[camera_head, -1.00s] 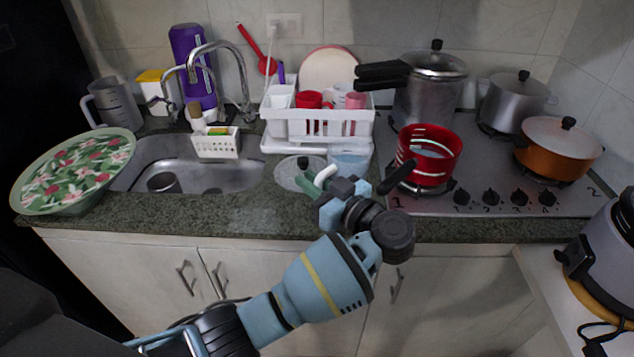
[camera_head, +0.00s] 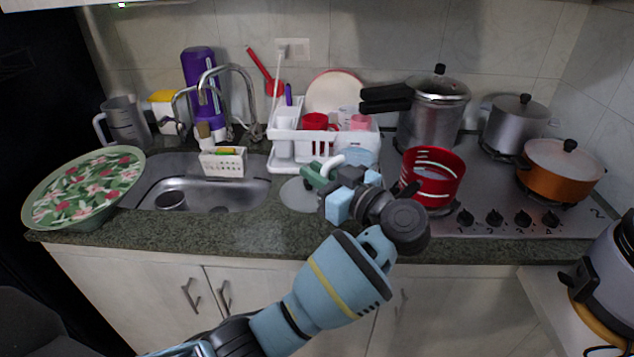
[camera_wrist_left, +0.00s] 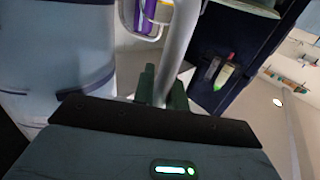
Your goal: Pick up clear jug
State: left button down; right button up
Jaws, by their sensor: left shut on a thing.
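The clear jug (camera_head: 357,157) is a see-through, bluish vessel with a whitish curved handle. It is in front of the dish rack, left of the red pot, and my left wrist hides part of it. My left gripper (camera_head: 316,176) is shut on the handle with its green fingers. In the left wrist view the pale handle of the clear jug (camera_wrist_left: 178,50) rises between the green fingers of my left gripper (camera_wrist_left: 164,92). My right gripper is not in view.
The white dish rack (camera_head: 285,150) stands just behind. The red pot (camera_head: 433,178) on the stove is close on the right. The sink (camera_head: 235,193) and a floral bowl (camera_head: 85,185) are left. A grey disc (camera_head: 298,195) lies on the counter below the gripper.

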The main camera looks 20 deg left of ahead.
pick_arm(q)
jog(key=shift+r, duration=1.45)
